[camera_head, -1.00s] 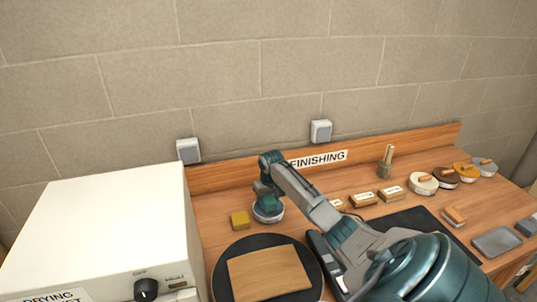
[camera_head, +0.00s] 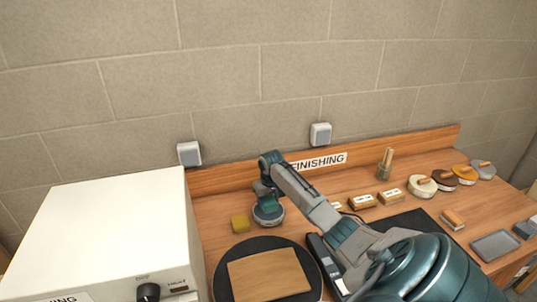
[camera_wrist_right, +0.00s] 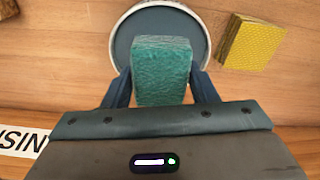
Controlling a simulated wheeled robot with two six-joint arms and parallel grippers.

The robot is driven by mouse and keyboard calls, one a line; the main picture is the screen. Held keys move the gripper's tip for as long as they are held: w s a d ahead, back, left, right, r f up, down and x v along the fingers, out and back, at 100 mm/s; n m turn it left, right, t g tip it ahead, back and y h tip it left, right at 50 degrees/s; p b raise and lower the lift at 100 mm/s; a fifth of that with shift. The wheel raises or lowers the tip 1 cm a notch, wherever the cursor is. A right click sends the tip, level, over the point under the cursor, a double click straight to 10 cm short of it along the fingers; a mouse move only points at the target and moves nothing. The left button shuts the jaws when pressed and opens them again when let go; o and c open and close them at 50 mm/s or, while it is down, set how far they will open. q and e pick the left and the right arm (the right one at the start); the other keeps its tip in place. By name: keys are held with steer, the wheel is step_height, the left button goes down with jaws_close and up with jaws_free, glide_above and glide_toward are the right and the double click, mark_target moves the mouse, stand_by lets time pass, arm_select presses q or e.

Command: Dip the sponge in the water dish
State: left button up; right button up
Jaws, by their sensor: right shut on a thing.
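A teal sponge block (camera_wrist_right: 162,68) is clamped between the fingers of my right gripper (camera_wrist_right: 160,88) in the right wrist view. Behind it in that view is the round, pale-rimmed water dish (camera_wrist_right: 113,42) with a dark blue-grey inside. In the head view my right gripper (camera_head: 266,197) is at the dish (camera_head: 268,221), pointing down over it. The sponge is hidden there by the gripper. I cannot tell whether the sponge touches the water. My left gripper is not in view.
A yellow block (camera_head: 240,222) sits just left of the dish; it also shows in the wrist view (camera_wrist_right: 252,42). A round black disc with a wooden board (camera_head: 268,275) lies in front. A white cabinet (camera_head: 100,235) stands left. Pots, small blocks and a grey tray (camera_head: 495,245) are at right.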

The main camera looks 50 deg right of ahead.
mark_target(268, 199)
steer(key=shift+r, duration=2.5)
steer(key=shift+f, duration=0.1)
